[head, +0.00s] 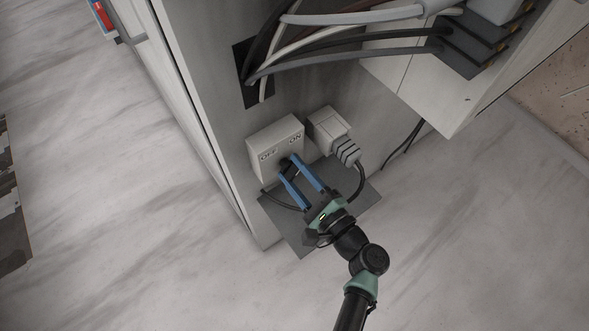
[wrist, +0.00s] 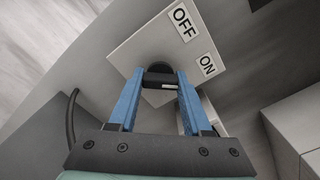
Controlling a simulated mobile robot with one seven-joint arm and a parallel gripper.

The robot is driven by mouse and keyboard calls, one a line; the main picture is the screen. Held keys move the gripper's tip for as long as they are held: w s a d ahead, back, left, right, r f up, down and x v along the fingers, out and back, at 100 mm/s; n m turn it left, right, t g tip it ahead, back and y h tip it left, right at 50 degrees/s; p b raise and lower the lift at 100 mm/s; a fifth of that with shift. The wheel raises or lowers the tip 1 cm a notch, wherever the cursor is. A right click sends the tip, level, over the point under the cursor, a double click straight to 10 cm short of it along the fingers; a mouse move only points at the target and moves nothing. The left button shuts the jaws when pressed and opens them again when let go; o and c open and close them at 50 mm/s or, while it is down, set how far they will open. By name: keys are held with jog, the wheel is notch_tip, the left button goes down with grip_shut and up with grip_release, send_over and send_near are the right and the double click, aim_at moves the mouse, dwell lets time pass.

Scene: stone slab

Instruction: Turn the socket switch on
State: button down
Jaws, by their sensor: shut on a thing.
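The socket switch is a pale box (head: 273,137) with OFF and ON labels, fixed to the grey cabinet wall in the head view. In the wrist view its plate (wrist: 150,45) shows the OFF label beside the ON label. A dark knob (wrist: 158,72) sticks out of the plate. My gripper (head: 291,163) has blue fingers, shut on the knob; in the wrist view the fingertips (wrist: 160,78) sit on either side of it. The fingers partly hide the knob in the head view, and I cannot tell which label it points to.
A white socket with a grey plug (head: 345,150) is right of the switch box. A dark plate (head: 300,240) lies below. Thick cables (head: 340,40) run from a wall opening (head: 252,90) above. A white cabinet part (head: 430,100) juts out at upper right. Open floor (head: 470,240) lies at lower right.

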jog(key=shift+c, duration=1.7)
grip_release()
jog(key=shift+s, duration=0.1)
jog(key=v, duration=1.2)
jog(key=shift+s+d, duration=0.25)
jog(key=shift+s, duration=0.05)
jog(key=shift+s, duration=0.1)
